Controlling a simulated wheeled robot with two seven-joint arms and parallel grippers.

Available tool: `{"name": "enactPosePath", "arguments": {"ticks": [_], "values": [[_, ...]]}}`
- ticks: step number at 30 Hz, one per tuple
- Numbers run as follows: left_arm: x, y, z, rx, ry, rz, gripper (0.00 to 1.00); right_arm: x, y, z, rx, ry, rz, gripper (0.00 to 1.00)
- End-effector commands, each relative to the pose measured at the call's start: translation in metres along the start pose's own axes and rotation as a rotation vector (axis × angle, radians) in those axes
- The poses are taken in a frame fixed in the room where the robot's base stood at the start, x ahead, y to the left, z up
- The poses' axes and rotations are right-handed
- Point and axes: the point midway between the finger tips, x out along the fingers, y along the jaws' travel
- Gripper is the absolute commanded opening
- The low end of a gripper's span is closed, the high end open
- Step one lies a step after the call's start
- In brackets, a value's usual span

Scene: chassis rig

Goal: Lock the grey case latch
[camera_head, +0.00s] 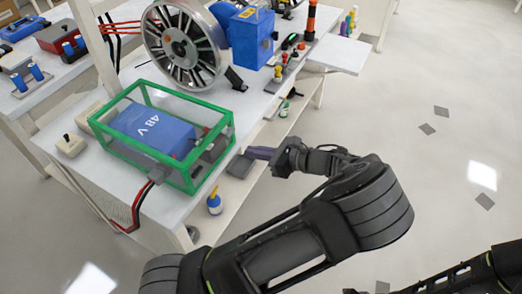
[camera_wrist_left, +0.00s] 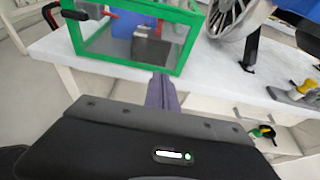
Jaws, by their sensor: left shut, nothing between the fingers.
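A green-framed clear case (camera_head: 185,183) stands at the near edge of the white bench, with a blue 48 V block (camera_head: 150,130) inside. A grey box-like part (camera_head: 214,147) sits at the case's right end; it also shows in the left wrist view (camera_wrist_left: 152,50). I cannot make out which part is the latch or its position. My left gripper (camera_head: 252,153) is shut and empty, just right of the case's right end. In the left wrist view its purple-grey fingers (camera_wrist_left: 162,92) point at the case's lower corner; whether they touch is unclear. My right gripper is not in view.
A spoked wheel (camera_head: 183,47) and a blue machine (camera_head: 251,38) stand behind the case. Red and black cables (camera_head: 138,205) hang off the bench front. A blue bottle (camera_head: 214,202) stands on the lower shelf (camera_head: 230,190).

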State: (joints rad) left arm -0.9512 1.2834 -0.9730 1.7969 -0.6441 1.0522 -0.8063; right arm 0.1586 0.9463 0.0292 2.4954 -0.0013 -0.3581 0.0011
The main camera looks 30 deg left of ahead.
Motion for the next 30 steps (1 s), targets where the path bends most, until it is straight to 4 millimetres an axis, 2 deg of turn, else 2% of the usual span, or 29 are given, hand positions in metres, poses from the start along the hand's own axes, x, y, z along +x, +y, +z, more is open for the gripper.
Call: {"name": "enactPosePath", "arguments": {"ticks": [9,12,16,30], "values": [[0.065,0.001,0.001,0.002,-0.003,0.004,0.0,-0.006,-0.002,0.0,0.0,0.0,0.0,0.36],[0.054,0.0,0.021,-0.001,0.001,-0.003,0.0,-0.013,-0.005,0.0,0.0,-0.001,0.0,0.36],[0.05,0.0,0.033,0.0,0.0,-0.001,0.0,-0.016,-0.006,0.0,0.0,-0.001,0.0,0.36],[0.048,0.0,0.038,0.001,0.0,0.0,0.0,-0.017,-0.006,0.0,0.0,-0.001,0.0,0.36]]}}
